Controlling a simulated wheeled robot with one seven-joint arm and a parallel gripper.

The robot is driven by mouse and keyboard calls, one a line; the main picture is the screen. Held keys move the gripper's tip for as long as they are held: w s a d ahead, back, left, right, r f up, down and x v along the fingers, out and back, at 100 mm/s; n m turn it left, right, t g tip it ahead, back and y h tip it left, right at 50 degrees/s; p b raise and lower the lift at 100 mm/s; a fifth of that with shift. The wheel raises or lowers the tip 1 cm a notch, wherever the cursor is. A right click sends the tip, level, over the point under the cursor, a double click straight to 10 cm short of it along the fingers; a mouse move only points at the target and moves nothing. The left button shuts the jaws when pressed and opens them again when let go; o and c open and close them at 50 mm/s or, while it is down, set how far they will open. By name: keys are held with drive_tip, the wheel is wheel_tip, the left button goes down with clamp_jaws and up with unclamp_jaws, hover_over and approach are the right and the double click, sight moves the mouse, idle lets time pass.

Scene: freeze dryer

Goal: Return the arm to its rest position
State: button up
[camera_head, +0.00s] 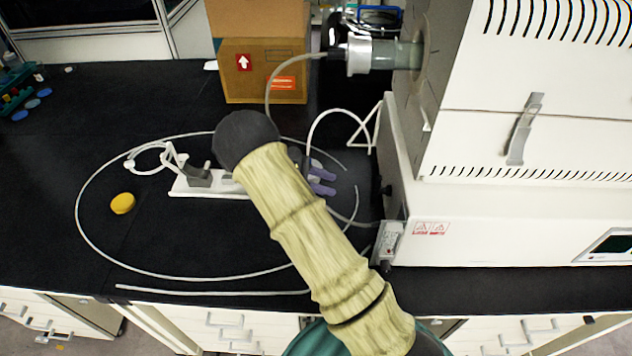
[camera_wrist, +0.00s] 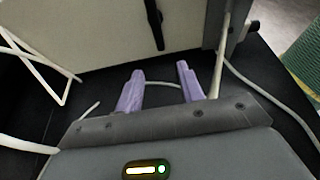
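My arm reaches up from the bottom of the head view over the black bench. My gripper (camera_head: 322,178) is partly hidden behind my arm, with its purple fingertips showing beside the freeze dryer. In the wrist view my gripper (camera_wrist: 160,88) has its two purple fingers apart with nothing held between them. A thin hose passes behind the fingers in that view. The freeze dryer (camera_head: 490,225) is a large white machine at the right, and its lower side also shows in the wrist view (camera_wrist: 100,35).
A yellow cap (camera_head: 122,203) lies at left. A cardboard box (camera_head: 262,70) stands at the back, left of a clear glass port (camera_head: 385,55). Tubes (camera_head: 15,92) stand far left.

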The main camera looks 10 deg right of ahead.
drive_tip(key=v, duration=0.2)
drive_tip(key=shift+w+a+r, duration=0.15)
drive_tip(key=shift+a, duration=0.1)
idle(0.3)
drive_tip(key=s+r+m+t+y, duration=0.2)
drive_tip(key=s+r+m+y, duration=0.1)
drive_tip(key=s+m+y, duration=0.1)
drive_tip(key=s+r+m+t+y+p, duration=0.1)
drive_tip(key=s+r+m+t+y, duration=0.1)
drive_tip(key=s+m, duration=0.4)
drive_tip(key=s+r+m+t+y, duration=0.2)
drive_tip(key=s+r+m+y, duration=0.3)
drive_tip(key=s, duration=0.5)
drive_tip(key=shift+d+y+p, duration=0.25)
drive_tip(key=shift+y+p, duration=0.1)
drive_tip(key=shift+y, duration=0.55)
